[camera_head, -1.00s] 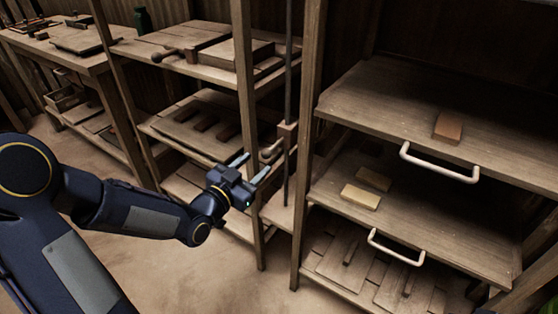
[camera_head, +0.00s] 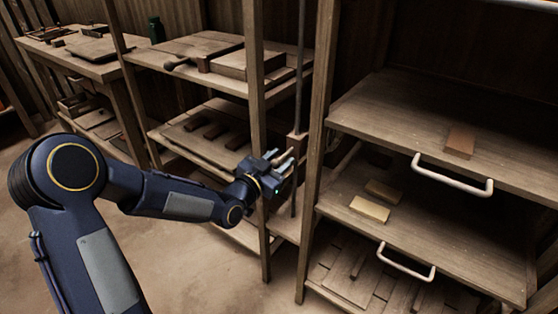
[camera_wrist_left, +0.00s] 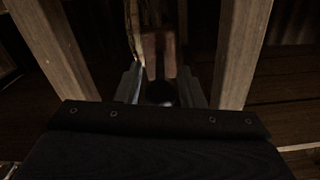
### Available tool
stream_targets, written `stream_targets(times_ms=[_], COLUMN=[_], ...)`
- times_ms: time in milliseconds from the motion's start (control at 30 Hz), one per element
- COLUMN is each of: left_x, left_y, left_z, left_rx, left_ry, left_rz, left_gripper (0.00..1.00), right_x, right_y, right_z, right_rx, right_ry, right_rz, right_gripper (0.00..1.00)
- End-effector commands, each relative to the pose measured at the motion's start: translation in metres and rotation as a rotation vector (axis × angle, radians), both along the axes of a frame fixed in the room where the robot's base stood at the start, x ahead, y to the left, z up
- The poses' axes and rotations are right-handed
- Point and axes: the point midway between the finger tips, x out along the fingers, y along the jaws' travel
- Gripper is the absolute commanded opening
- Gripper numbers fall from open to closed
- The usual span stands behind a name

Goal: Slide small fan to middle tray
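No thing here is clearly recognisable as a small fan. My left gripper (camera_head: 279,161) is open by a wooden block (camera_head: 297,141) on a vertical metal rod between two posts. In the left wrist view, a dark round knob (camera_wrist_left: 160,92) shows between the spread fingers, with the wooden block (camera_wrist_left: 158,48) behind it; whether the fingers touch the knob I cannot tell. The upper tray (camera_head: 385,112) at the right bears a reddish tile (camera_head: 460,142). The tray below it (camera_head: 455,250) bears a yellowish tile (camera_head: 370,208) and a browner tile (camera_head: 383,190). My right gripper is not in view.
Wooden posts (camera_head: 316,150) and (camera_head: 256,120) stand on either side of the rod. Metal handles (camera_head: 452,178) and (camera_head: 405,262) stick out from the tray fronts. A shelf rack stands behind to the left, with a workbench (camera_head: 85,65) further left. The floor is clear.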

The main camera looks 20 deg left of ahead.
Motion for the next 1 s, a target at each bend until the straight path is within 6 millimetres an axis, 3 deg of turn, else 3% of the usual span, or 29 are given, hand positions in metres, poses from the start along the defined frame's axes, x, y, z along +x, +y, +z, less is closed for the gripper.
stream_targets(times_ms=[33,267,567,767,1000], left_x=[0.0,0.0,0.0,0.0,0.0], left_y=[0.0,0.0,0.0,0.0,0.0], left_z=[0.0,0.0,0.007,0.044,0.12], left_rx=[0.0,0.0,0.001,0.001,0.002], left_ry=[0.0,0.0,-0.001,-0.006,-0.012], left_rz=[0.0,0.0,0.0,0.0,0.0], left_gripper=[0.28,0.0,0.0,0.0,0.0], right_x=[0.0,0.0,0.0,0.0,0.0], right_y=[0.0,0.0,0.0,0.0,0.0], right_z=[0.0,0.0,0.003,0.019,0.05], right_rx=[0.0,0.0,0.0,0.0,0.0], right_ry=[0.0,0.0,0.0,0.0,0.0], right_rz=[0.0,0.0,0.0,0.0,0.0], right_gripper=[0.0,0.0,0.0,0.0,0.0])
